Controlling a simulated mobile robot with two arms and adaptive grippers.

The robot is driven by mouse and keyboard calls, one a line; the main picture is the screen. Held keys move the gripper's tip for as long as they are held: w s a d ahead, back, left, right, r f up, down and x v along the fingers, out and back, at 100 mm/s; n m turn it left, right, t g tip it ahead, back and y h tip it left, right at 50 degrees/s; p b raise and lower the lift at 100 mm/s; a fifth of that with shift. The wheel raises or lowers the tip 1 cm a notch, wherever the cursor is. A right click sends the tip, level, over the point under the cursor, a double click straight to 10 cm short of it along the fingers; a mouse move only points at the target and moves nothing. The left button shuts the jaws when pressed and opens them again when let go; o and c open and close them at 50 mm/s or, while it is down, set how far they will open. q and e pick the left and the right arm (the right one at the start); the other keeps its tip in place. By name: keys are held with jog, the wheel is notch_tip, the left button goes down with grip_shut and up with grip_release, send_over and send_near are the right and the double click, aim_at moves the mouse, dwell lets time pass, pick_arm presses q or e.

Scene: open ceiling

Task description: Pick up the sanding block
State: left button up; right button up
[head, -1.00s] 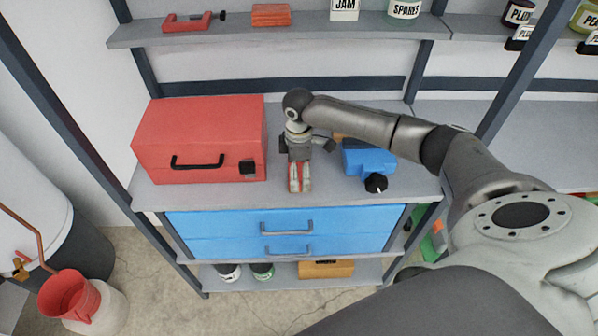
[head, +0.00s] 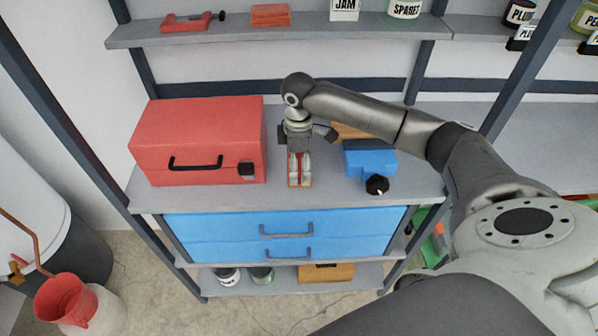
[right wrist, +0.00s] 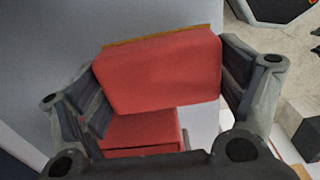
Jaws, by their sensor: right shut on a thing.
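The sanding block, a red block with a thin tan edge, sits between the two fingers of my right gripper in the right wrist view (right wrist: 160,72). My right gripper (head: 300,172) is shut on it, with a finger against each side. In the head view, the gripper points down over the shelf, between the red toolbox and the blue tool. There the fingers hide most of the block; a bit of its red and tan shows between them. I cannot tell whether it touches the shelf. My left gripper is not in view.
The red toolbox (head: 197,142) stands close on the left. The blue tool (head: 368,160) with a black knob is on the right, with a tan wooden piece (head: 352,132) behind it. Blue drawers (head: 285,233) are below. An upper shelf (head: 225,35) holds a clamp, a brick-like block and jars.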

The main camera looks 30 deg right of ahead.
jog(key=s+r, duration=0.1)
jog(key=s+a+r, duration=0.1)
jog(key=r, duration=0.1)
jog(key=s+a+r+b, duration=0.1)
jog(key=s+r, duration=0.1)
jog(key=s+a+r+b, duration=0.1)
jog(key=s+a+r, duration=0.3)
jog(key=s, duration=0.4)
jog(key=shift+a, duration=0.2)
jog(key=shift+r, duration=0.1)
